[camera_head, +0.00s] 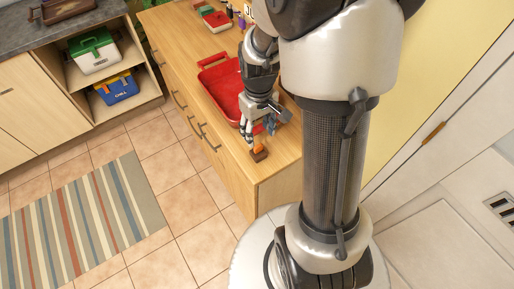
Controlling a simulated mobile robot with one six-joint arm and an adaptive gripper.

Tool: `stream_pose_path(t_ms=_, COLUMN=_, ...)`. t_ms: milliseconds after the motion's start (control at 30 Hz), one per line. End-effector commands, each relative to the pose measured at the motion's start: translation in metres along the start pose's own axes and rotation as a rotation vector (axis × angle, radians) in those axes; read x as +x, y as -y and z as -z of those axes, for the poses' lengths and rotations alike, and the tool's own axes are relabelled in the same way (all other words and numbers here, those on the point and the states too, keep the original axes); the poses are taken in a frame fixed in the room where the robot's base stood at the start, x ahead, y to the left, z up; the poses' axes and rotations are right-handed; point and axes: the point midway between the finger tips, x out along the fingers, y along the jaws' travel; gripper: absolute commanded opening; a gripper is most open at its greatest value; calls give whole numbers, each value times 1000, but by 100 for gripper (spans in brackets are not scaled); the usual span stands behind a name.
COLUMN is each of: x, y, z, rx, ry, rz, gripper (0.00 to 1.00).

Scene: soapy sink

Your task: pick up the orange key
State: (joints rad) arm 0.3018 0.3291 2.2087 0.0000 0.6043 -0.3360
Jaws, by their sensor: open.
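A small orange thing (259,148), which may be the orange key, sits at the near end of the wooden counter, on or against a small brown piece. It is too small to make out its shape. My gripper (258,134) is open, pointing down just above and beside the orange thing. I cannot tell whether the fingers touch it. No wrist view is given, so the space between the fingers is hard to see.
A red tray (216,92) lies on the counter (181,37) just behind my gripper, partly hidden by it. A smaller red tray (217,20) and several small items stand farther back. A striped rug (84,222) covers part of the tiled floor. Toolboxes sit on shelves at left.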

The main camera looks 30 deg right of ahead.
Motion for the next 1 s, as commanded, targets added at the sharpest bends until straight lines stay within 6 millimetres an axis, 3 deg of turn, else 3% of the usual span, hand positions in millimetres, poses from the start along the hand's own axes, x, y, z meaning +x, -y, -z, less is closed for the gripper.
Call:
stream_pose_path(t_ms=100, x=23, y=0, z=-1, rx=0, ry=3, rz=1, gripper=49)
stream_pose_path(t_ms=433, x=43, y=0, z=-1, rx=0, ry=0, rz=0, gripper=49)
stream_pose_path(t_ms=700, x=83, y=1, z=-3, rx=0, ry=2, rz=1, gripper=49)
stream_pose_path(t_ms=1000, x=85, y=0, z=-2, rx=0, ry=-1, rz=0, gripper=46)
